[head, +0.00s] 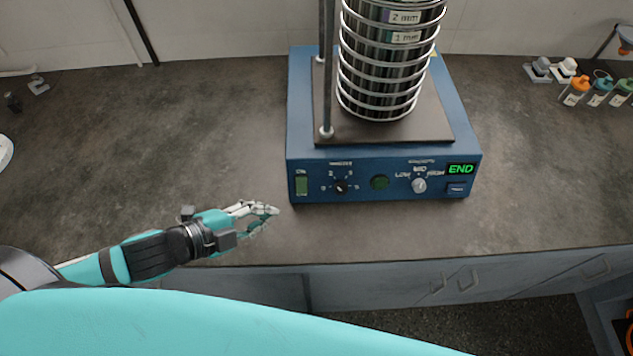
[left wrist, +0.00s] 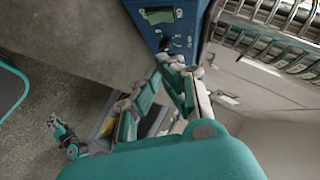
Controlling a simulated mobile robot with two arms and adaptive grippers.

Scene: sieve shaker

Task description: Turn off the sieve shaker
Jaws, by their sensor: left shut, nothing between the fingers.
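The blue sieve shaker (head: 295,125) stands on the dark counter, with a stack of metal sieves (head: 385,65) upright on its plate. My left gripper (head: 275,210) is shut and empty, just left of and below the rocker switch, apart from the panel. In the left wrist view the fingertips (left wrist: 172,62) are near the panel, and the green switch (left wrist: 158,17) shows above them.
Several bottles with coloured caps (head: 600,90) stand at the right back, beside small grey and white items (head: 555,68). Drawers (head: 450,285) lie below the front edge.

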